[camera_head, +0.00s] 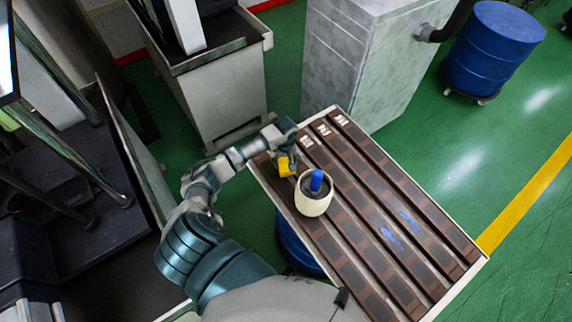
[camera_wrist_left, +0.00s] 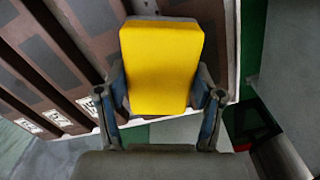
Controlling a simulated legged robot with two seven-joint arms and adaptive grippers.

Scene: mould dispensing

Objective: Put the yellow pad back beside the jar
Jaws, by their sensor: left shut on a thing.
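The yellow pad (camera_head: 286,167) is a small block in my left gripper (camera_head: 284,156), at the far left part of the table. In the left wrist view the yellow pad (camera_wrist_left: 161,66) sits between the two fingers of my left gripper (camera_wrist_left: 163,95), which is shut on it. The jar (camera_head: 313,199) is cream-coloured, round and open, with a blue thing (camera_head: 317,181) standing up in it. It stands just to the right of and nearer than the pad. Whether the pad touches the table cannot be told. My right gripper is not in view.
The table (camera_head: 453,292) has a brown striped top with white labels (camera_head: 323,129) at its far end and blue marks (camera_head: 391,238) to the right. A grey cabinet (camera_head: 345,60) stands behind it. A blue drum (camera_head: 492,48) stands at the back right.

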